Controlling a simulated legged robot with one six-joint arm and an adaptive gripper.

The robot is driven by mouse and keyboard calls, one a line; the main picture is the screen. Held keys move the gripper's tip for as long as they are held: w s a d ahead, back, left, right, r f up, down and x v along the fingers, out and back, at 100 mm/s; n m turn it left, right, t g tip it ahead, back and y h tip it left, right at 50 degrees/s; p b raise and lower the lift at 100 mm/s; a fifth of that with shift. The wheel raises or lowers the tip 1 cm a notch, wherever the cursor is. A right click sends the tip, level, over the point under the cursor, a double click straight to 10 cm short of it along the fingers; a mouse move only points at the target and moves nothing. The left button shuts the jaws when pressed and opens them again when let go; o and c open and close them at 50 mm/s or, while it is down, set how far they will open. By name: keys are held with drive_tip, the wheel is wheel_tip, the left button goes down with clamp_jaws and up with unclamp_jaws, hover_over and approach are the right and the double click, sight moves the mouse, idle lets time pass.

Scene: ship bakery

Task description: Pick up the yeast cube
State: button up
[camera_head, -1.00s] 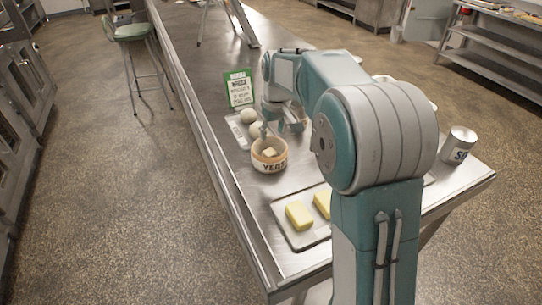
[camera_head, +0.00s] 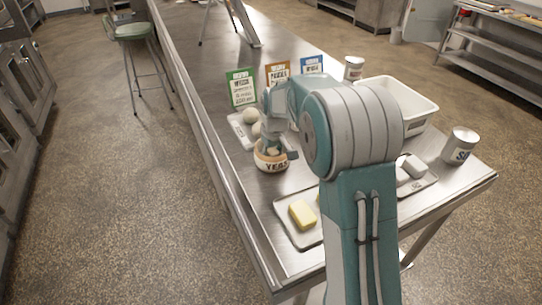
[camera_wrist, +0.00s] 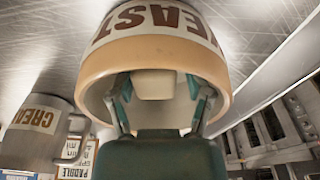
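The yeast cube (camera_wrist: 155,84) is a pale cream block inside a round bowl marked YEAST. The bowl (camera_head: 271,166) is cream with a tan rim and stands on the steel table; it fills the top of the wrist view (camera_wrist: 150,52). My gripper (camera_head: 273,150) is over and partly in the bowl from above. In the wrist view its two fingers (camera_wrist: 160,92) are apart, one on each side of the cube, with a small gap visible at least on the right. In the head view my gripper hides the cube.
A tray with pale round pieces (camera_head: 250,116) lies just behind the bowl. A butter block (camera_head: 302,214) lies on a tray in front. Green (camera_head: 241,88), orange and blue cards stand behind. A white bin (camera_head: 418,103) and cans are at right.

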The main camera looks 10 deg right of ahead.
drive_tip(key=shift+d, duration=0.1)
drive_tip(key=c, duration=0.5)
drive_tip(key=shift+d, duration=0.2)
drive_tip(key=shift+c, duration=1.1)
drive_tip(key=shift+r, duration=0.1)
